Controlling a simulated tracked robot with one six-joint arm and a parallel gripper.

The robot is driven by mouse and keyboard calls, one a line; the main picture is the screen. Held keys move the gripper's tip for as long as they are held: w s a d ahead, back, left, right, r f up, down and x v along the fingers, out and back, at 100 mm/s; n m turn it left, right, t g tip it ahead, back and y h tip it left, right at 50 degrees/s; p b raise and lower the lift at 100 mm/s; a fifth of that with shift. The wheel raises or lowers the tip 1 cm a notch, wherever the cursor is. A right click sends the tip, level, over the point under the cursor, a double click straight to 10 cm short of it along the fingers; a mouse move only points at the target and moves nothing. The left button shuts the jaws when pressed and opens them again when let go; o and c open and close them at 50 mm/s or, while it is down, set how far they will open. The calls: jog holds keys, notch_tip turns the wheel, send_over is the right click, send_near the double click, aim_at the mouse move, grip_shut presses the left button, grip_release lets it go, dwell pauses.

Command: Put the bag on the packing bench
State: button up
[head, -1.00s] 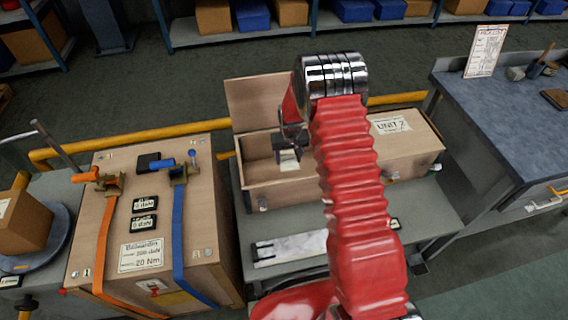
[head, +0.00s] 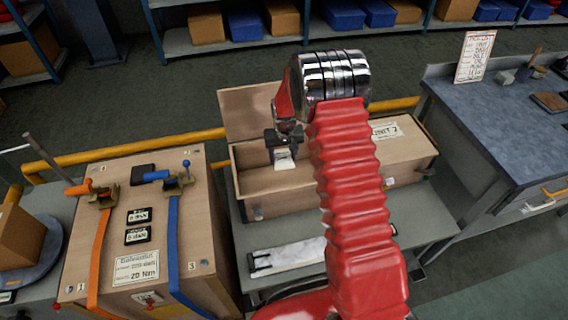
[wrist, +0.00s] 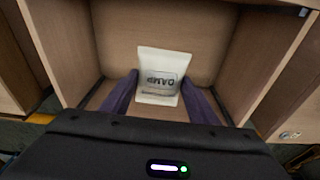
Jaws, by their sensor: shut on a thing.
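The bag is a small white packet (wrist: 158,75) with dark print reading "DAMP" in the wrist view. My gripper (wrist: 160,98) is shut on it, with one dark purple finger at each side. In the head view the bag (head: 284,159) hangs below the gripper (head: 283,146), over the open left part of a long wooden box. The box walls surround it in the wrist view; its exact height above the box floor is unclear. A bench with a blue-grey top (head: 500,130), which appears to be the packing bench, stands at the right, apart from the gripper.
The open wooden box (head: 285,200) has a raised lid at the back left and a covered right part. A strapped wooden case (head: 150,220) stands at the left. A yellow rail (head: 130,150) runs behind. The bench holds a card (head: 475,57) and small items; its front top is clear.

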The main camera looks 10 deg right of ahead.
aim_at(283, 158)
jog(key=r, duration=0.7)
jog(key=shift+s+r, duration=0.2)
jog(key=shift+s, duration=0.05)
jog(key=s+a+f, duration=0.1)
jog(key=s+f, duration=0.2)
jog(key=s, duration=1)
jog(key=shift+s+a+n, duration=0.3)
jog(key=shift+s+a, duration=0.05)
jog(key=shift+s, duration=0.05)
